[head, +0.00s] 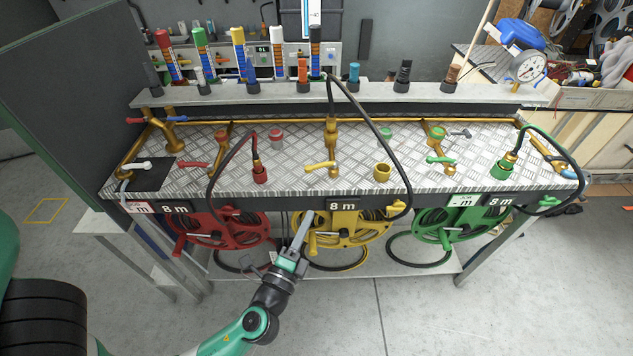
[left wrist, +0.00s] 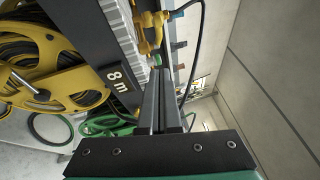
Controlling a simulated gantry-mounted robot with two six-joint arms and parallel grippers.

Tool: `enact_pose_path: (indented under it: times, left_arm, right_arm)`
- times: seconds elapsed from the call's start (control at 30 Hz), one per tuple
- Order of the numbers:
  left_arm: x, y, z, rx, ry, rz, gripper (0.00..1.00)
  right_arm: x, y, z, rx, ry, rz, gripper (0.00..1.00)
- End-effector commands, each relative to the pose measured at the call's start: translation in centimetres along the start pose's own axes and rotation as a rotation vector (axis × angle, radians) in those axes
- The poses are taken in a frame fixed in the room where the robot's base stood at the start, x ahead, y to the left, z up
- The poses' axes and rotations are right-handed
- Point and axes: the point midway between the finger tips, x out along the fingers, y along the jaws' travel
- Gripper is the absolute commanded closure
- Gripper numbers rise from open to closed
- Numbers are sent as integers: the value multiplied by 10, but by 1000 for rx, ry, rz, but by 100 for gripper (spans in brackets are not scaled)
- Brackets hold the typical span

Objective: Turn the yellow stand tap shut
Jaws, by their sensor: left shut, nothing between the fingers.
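The yellow stand tap (head: 331,135) is a brass body in the middle of the metal bench top. Its yellow lever (head: 320,166) points to the left and slightly towards me in the head view. In the left wrist view a yellow tap with its lever (left wrist: 150,32) shows near the top. My left gripper (head: 306,221) is shut and empty. It is in front of the bench edge, by the yellow reel, below and apart from the lever. Its fingers also show in the left wrist view (left wrist: 165,98). My right gripper is not in view.
The yellow hose reel (head: 350,228) hangs below the bench edge, with a red reel (head: 215,230) to its left and a green reel (head: 447,224) to its right. A black hose (head: 385,125) arches from the middle tap to the right. A yellow cup (head: 382,173) stands beside the tap.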

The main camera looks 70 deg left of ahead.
Motion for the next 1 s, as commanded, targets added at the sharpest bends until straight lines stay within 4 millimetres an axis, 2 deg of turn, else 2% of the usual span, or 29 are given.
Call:
enact_pose_path:
  times: [0.43,0.67,1.0]
  left_arm:
    - [93,-3,6,-3,-6,-1,100]
    - [112,-1,27,-3,-3,1,100]
    - [115,0,29,-3,0,0,100]
  right_arm:
    - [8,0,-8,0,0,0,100]
    - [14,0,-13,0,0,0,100]
    - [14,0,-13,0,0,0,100]
